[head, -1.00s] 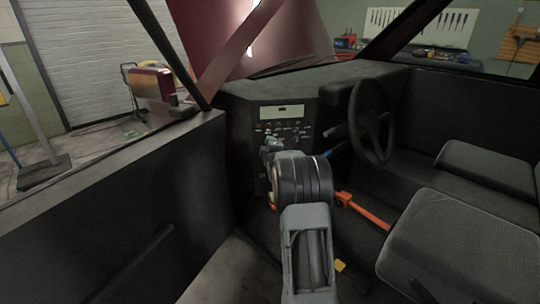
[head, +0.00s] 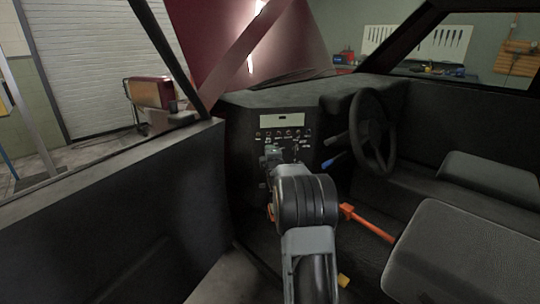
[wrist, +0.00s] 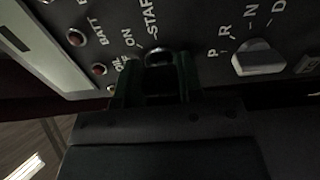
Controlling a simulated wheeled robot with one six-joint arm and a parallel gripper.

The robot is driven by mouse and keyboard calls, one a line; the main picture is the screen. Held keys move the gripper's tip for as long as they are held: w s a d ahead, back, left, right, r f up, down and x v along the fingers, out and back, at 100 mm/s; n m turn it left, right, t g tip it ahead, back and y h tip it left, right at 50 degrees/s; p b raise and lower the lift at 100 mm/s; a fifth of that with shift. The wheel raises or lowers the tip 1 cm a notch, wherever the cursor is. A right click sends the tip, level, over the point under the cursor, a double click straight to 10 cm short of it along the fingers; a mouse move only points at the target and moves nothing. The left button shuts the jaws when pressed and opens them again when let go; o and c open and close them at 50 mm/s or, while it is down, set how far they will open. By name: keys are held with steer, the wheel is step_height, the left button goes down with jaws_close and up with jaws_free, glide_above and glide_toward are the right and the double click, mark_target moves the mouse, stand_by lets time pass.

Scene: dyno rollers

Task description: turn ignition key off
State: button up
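The ignition key (wrist: 159,58) is a dark piece on the dashboard panel (wrist: 205,20), beside the labels OFF, ON and START. My gripper (wrist: 160,88) is at the panel, with one dark finger on each side of the key. Shadow hides whether the fingers touch it, and the key's exact angle is unclear. In the head view my gripper (head: 272,158) is at the panel's lower left, and the key is too small or hidden there.
A gear selector knob (wrist: 259,58) marked P, R, N, D is right of the key. Red warning lamps (wrist: 99,69) are to its left. The steering wheel (head: 361,135) is right of the panel. The door (head: 110,210) and seat (head: 470,255) flank my arm.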

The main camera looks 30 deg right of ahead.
steer(key=o, duration=0.4)
steer(key=shift+o, duration=0.2)
steer(key=v, duration=1.4)
